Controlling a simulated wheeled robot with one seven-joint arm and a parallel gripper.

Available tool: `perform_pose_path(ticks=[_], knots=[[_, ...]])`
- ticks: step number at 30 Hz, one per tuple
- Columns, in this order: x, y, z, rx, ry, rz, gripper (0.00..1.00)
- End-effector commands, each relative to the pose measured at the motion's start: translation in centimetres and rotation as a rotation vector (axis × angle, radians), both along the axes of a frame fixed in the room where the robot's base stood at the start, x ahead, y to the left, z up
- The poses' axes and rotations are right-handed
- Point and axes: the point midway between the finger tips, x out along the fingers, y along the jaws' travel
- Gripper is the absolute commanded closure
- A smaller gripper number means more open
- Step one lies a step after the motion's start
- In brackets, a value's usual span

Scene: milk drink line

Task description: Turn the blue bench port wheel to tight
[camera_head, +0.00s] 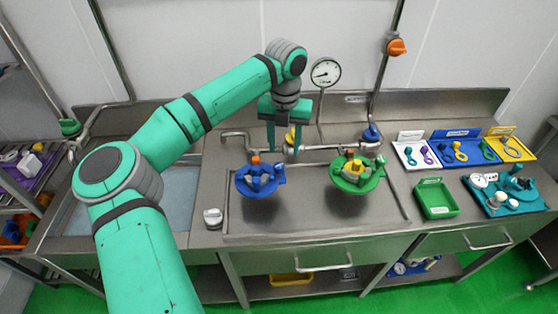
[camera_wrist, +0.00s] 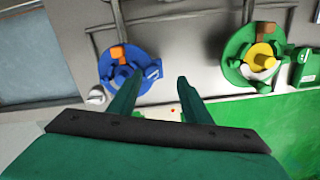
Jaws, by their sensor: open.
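The blue bench port wheel (camera_head: 247,186) sits on the steel bench left of centre, with an orange piece on top and a blue tag at its right. In the wrist view the blue wheel (camera_wrist: 112,84) lies at upper left, partly behind a finger. My gripper (camera_head: 285,150) is above the bench, behind and slightly right of the blue wheel in the head view. Its fingers point down, apart and empty. In the wrist view my gripper (camera_wrist: 157,85) has a clear gap between its fingertips, and no contact with the wheel can be made out.
A green wheel (camera_head: 345,184) with a yellow piece sits to the right. Pipes with a yellow knob (camera_head: 290,137) and a blue knob (camera_head: 371,133) run behind, below a gauge (camera_head: 326,72). A green bin (camera_head: 436,210) and trays are farther right. A small grey-white fitting (camera_head: 213,217) stands front left.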

Motion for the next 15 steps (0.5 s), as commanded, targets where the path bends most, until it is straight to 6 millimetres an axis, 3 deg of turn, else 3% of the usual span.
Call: perform_pose_path(ticks=[15], knots=[[0.1,0.0,3.2,0.001,-0.002,0.001,0.56]])
